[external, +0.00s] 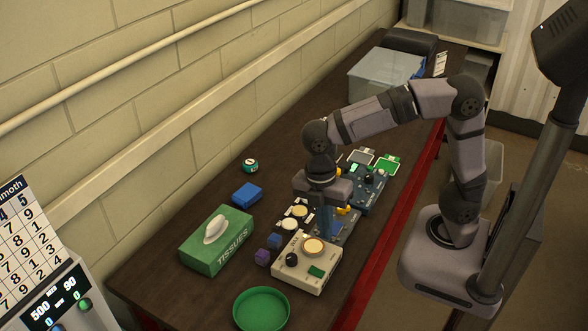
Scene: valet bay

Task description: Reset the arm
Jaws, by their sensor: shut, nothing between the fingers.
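My gripper (325,221) is at the middle of the dark table, pointing down. The fingertips are just behind a beige box (307,264) with a round cream button, a black knob and a green patch. I cannot tell whether they touch the panel below them. My arm reaches from its base at the right, up and over to the left.
A wall runs along the left.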

